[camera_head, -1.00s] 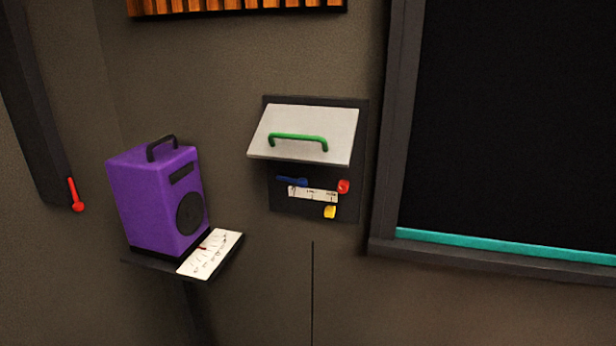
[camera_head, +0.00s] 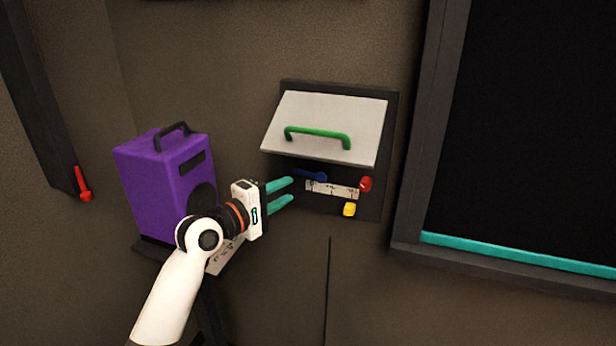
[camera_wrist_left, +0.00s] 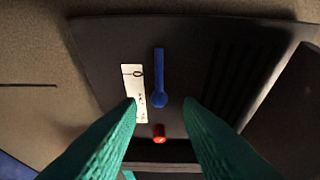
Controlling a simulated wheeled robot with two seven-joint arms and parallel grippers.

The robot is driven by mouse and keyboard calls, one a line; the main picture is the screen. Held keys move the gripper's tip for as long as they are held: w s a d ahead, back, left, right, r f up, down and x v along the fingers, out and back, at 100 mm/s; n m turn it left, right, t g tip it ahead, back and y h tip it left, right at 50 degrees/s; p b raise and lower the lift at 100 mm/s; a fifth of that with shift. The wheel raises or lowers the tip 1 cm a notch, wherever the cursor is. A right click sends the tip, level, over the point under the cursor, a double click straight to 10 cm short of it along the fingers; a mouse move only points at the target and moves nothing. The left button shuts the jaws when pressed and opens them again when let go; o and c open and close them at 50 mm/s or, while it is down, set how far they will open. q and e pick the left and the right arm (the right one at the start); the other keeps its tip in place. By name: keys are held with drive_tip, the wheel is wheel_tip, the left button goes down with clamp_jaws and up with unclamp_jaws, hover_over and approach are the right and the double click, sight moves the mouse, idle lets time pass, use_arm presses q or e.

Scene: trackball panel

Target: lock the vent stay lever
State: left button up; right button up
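A dark wall panel (camera_head: 368,207) sits under a raised light-grey flap (camera_head: 330,118) with a green handle (camera_head: 318,134). A blue lever (camera_head: 309,175), apparently the stay lever, is on the panel beside a white marked strip (camera_head: 332,190). In the left wrist view the blue lever (camera_wrist_left: 158,70) has its round knob end between my finger lines, with the strip (camera_wrist_left: 134,80) alongside. My left gripper (camera_head: 291,190) is open and empty, just left of the panel, its teal fingers pointing at it. I see no contact with the lever. My right gripper is out of view.
A red knob (camera_head: 366,184) and a yellow knob (camera_head: 349,210) are also on the panel. A purple speaker (camera_head: 160,170) stands on a small shelf (camera_head: 150,251) behind my left arm. A dark framed board (camera_head: 530,130) is at right. A red lever (camera_head: 83,184) hangs at far left.

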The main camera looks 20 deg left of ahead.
sight(312, 177)
use_arm(q)
drive_tip(key=x, duration=0.8)
drive_tip(key=shift+f+p, duration=0.15)
drive_tip(key=shift+p, duration=0.25)
drive_tip(key=shift+c, duration=0.4)
drive_tip(key=shift+a, duration=0.1)
clamp_jaws()
